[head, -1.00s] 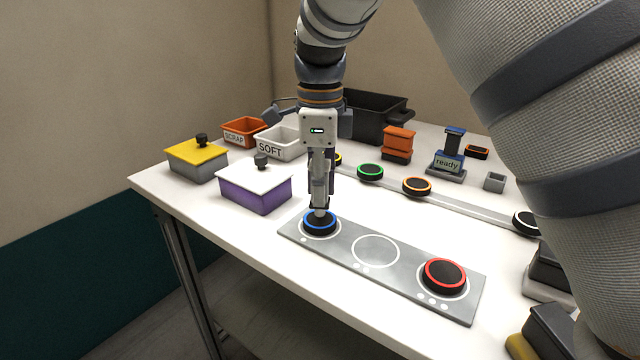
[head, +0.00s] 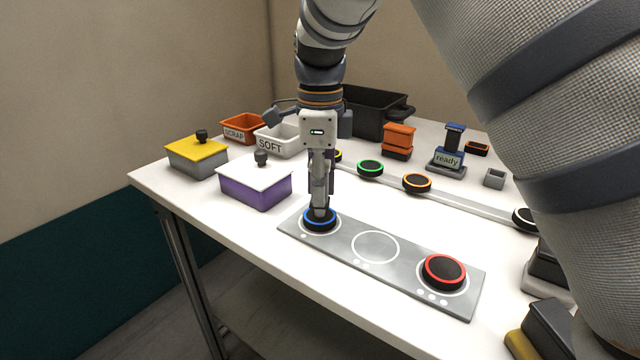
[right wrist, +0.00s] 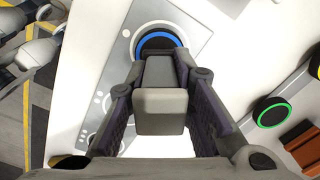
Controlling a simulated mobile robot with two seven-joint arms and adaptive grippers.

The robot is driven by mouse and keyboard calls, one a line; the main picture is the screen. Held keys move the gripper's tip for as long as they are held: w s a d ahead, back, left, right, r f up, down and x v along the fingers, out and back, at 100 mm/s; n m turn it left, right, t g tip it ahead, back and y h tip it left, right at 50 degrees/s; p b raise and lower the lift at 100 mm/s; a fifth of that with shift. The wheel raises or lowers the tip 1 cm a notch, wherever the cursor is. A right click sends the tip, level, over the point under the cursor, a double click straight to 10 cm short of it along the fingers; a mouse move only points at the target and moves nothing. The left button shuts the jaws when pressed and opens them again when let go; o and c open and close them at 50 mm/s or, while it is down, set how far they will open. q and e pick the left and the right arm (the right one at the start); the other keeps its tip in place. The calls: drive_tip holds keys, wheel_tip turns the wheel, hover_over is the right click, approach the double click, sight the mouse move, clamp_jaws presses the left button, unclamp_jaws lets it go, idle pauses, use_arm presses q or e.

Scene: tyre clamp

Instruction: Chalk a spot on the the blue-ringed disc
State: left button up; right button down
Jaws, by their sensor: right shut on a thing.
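The blue-ringed disc (head: 320,225) is black with a blue ring and lies in the left circle of a grey plate (head: 345,256). My right gripper (head: 320,208) points straight down over it. It is shut on a pale grey block (right wrist: 160,110), apparently the chalk. The lower end of the grip is at the disc's top and seems to touch it, but the exact contact is hidden. In the right wrist view, the blue-ringed disc (right wrist: 158,41) shows just beyond the block, its near part covered. No chalk spot can be made out. My left gripper is not in view.
The plate's middle circle (head: 375,247) is empty; a red-ringed disc (head: 444,271) lies in its right one. A purple box (head: 255,190) and a yellow-lidded box (head: 197,160) stand left. Behind are a SOFT bin (head: 280,142), a strip with several discs (head: 450,196) and a "ready" stamp (head: 447,160).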

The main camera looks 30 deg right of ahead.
drive_tip(key=shift+r+p, duration=0.3)
drive_tip(key=shift+r, duration=3.25)
